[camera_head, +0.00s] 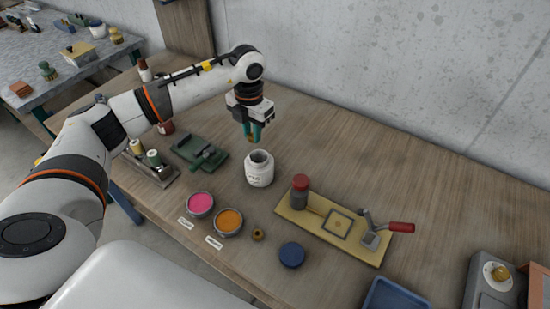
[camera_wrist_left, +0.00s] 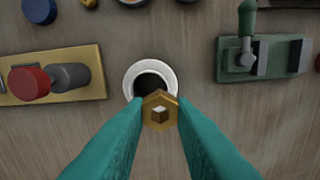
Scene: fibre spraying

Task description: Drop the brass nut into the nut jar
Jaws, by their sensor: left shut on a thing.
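My left gripper (camera_head: 252,136) is above the workbench, just behind and above the white nut jar (camera_head: 259,169). Its teal fingers are shut on the brass nut (camera_wrist_left: 160,111), a hexagon with a hole, held between the fingertips in the left wrist view. The jar's open, dark mouth also shows there (camera_wrist_left: 149,80), with the nut overlapping its lower edge in the picture. The nut is held apart from the jar, above its rim. In the head view the nut is small at the fingertips. My right gripper is not in view.
Pink (camera_head: 200,204) and orange (camera_head: 228,221) dishes, a small brass piece (camera_head: 258,234) and a blue lid (camera_head: 291,255) lie in front of the jar. A yellow board with a red-handled clamp (camera_head: 340,226) stands right. A green device (camera_head: 200,152) stands left.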

